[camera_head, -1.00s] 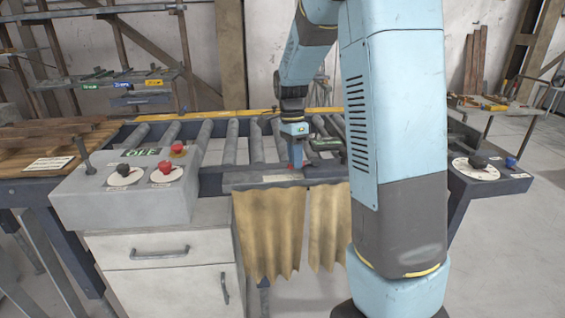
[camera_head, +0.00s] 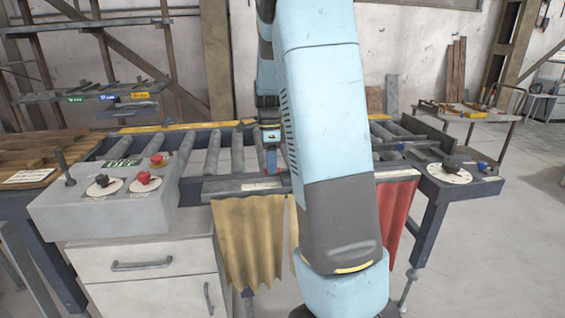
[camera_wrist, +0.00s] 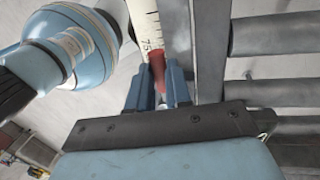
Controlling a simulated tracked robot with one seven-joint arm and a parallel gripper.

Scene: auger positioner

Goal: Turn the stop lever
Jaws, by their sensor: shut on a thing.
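A short red handle (camera_wrist: 157,66), likely the stop lever's grip, stands between my fingers beside a ruled scale (camera_wrist: 146,32) in the wrist view. My gripper (camera_wrist: 158,80) is shut on it. In the head view my gripper (camera_head: 271,163) is low at the front rail of the roller conveyor (camera_head: 228,188). The handle is too small to make out there, and my arm covers part of the rail to the right. The lever's base and pivot cannot be made out.
A grey control box (camera_head: 60,212) with black and red knobs and a display stands at left on a white cabinet (camera_head: 150,262). Yellow (camera_head: 245,240) and red (camera_head: 398,215) curtains hang below the rail. A dial plate (camera_head: 449,174) with a black knob is at right. Open floor lies right.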

